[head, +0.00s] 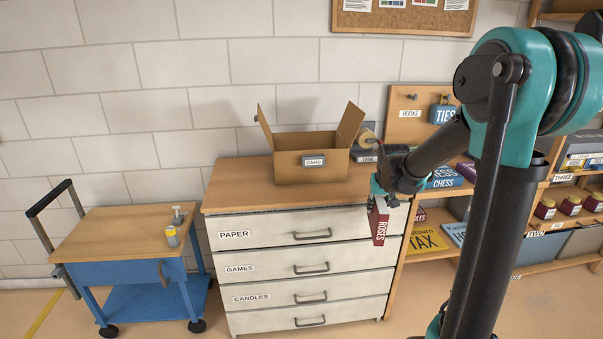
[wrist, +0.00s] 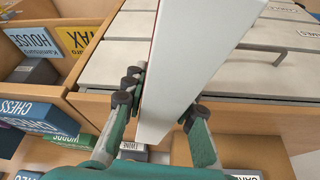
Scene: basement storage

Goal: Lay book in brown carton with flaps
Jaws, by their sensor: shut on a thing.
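The book (head: 380,222) has a dark red cover with white lettering and pale page edges. My gripper (head: 379,194) is shut on it, and the book hangs below the fingers in front of the right end of the drawer chest. In the wrist view the white side of the book (wrist: 190,65) stands between the two fingers of my gripper (wrist: 160,107). The brown carton with flaps (head: 290,168), labelled CARD, stands on the chest top, left of and beyond my gripper. Its flaps stand up at the left and right; its floor is hidden.
The drawer chest (head: 260,263) has drawers labelled PAPER, GAMES and CANDLES. Its top (head: 235,193) is clear left of the carton. A tape dispenser (head: 366,150) sits right of the carton. Shelves with books (head: 428,240) stand at right; a blue cart (head: 120,245) stands at left.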

